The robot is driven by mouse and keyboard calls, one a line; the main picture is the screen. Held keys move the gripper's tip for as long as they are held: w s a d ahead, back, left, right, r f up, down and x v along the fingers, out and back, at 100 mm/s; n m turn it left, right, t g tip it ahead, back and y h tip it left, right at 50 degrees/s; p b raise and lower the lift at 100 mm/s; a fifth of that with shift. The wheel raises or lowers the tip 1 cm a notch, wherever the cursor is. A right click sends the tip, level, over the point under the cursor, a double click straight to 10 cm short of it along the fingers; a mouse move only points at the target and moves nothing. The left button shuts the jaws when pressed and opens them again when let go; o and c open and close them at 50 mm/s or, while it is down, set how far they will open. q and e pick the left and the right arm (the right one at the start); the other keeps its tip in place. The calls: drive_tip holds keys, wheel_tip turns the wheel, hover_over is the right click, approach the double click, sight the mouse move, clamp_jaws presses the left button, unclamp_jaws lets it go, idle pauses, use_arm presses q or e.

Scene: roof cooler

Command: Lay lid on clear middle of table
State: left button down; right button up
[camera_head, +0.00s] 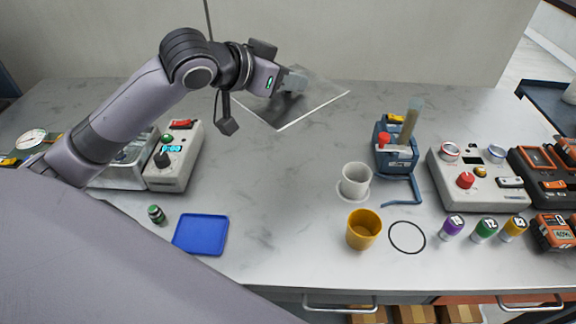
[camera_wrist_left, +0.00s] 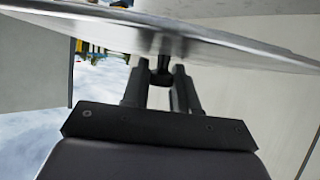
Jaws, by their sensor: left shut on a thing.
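My left gripper (camera_head: 291,82) is shut on the lid's knob or handle. In the left wrist view the fingers (camera_wrist_left: 163,84) close on a small dark part under the lid (camera_wrist_left: 190,38), whose plate spans the top of the picture. I cannot tell whether the lid touches the table. My right gripper is not in view.
A white cup (camera_head: 355,179), yellow cup (camera_head: 362,230), blue device (camera_head: 386,160) and control panel (camera_head: 478,190) stand right. The middle is clear.

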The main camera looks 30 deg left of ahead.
sight(288, 170)
use_arm(q)
wheel_tip(288, 170, down, 20)
drive_tip(key=shift+r+b, duration=0.15)
drive_tip(key=shift+b, duration=0.65)
drive_tip(key=c, duration=0.9)
unclamp_jaws()
drive_tip(key=shift+s, duration=0.15)
drive_tip(key=v, duration=1.1)
drive_tip(key=shift+s+a+r, duration=0.2)
drive_tip(key=shift+s+r, duration=0.05)
drive_tip(key=shift+r, duration=0.05)
drive_tip(key=shift+s, duration=0.1)
